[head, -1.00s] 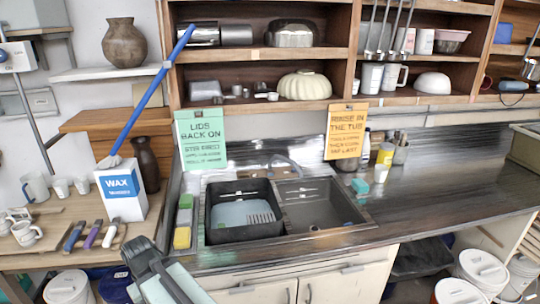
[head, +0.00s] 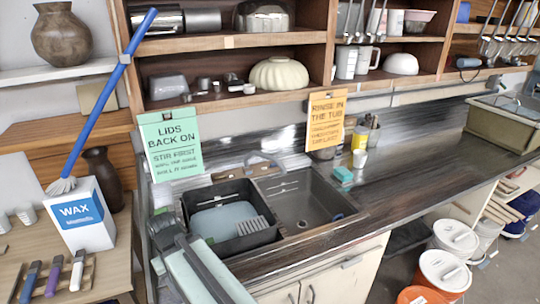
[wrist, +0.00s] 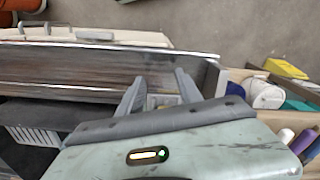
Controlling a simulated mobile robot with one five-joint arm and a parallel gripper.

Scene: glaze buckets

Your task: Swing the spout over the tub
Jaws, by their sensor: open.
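The thin grey spout (head: 268,160) rises behind the sink, near the divide between the two basins; its tip is hard to make out. The black tub (head: 240,243) sits in the left basin and holds a pale flat piece and a ribbed rack. Part of the tub shows at the left of the wrist view (wrist: 20,113). My gripper (head: 166,222) is in front of the sink's left edge, left of the tub and well short of the spout. In the wrist view its two fingers (wrist: 158,92) are apart, with nothing seen held.
A wax box (head: 80,215) with a blue-handled brush stands at left beside a dark vase (head: 104,178). Two paper signs (head: 172,143) hang behind the sink. A teal sponge (head: 342,175) and a yellow can (head: 360,138) stand right of it. The counter farther right is mostly clear.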

